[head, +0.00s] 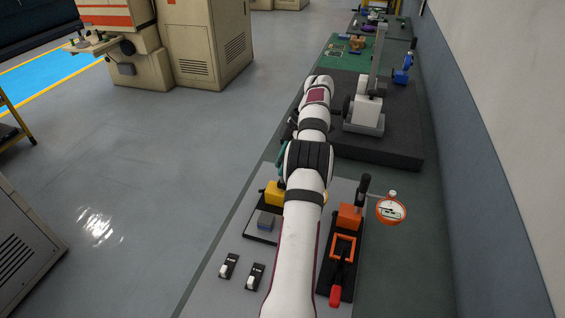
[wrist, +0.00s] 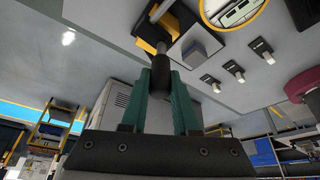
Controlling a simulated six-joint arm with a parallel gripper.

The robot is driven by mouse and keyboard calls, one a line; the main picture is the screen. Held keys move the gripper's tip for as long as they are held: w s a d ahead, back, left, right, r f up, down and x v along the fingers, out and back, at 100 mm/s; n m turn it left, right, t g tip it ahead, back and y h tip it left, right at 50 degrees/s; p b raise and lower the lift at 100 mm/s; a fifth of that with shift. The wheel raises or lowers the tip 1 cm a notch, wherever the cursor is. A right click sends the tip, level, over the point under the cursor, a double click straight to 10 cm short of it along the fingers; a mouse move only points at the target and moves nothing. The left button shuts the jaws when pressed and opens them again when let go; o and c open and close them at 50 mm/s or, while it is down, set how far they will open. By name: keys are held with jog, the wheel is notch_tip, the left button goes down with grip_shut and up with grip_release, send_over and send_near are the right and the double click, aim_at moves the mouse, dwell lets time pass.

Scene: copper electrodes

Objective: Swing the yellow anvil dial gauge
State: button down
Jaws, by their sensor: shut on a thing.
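The yellow anvil dial gauge stands left of my arm in the head view, with its yellow block (head: 272,193) partly hidden by my arm. In the wrist view, its yellow-rimmed dial (wrist: 232,10) is cut off by the top edge. My gripper (wrist: 160,77) has its teal fingers shut on the end of a dark round handle (wrist: 158,62). The handle reaches towards the yellow and black fixture at the top. In the head view, only a bit of teal finger shows beside my arm, and the grip is hidden.
An orange gauge (head: 391,209) on an orange stand (head: 350,216) with a red lever (head: 336,295) is right of my arm. A grey-blue block (head: 267,222) sits on the black base. A dark slab (head: 395,150) is behind, with a wall at right.

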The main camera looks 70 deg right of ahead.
jog(key=shift+n, duration=0.6)
jog(key=c, duration=0.7)
grip_release()
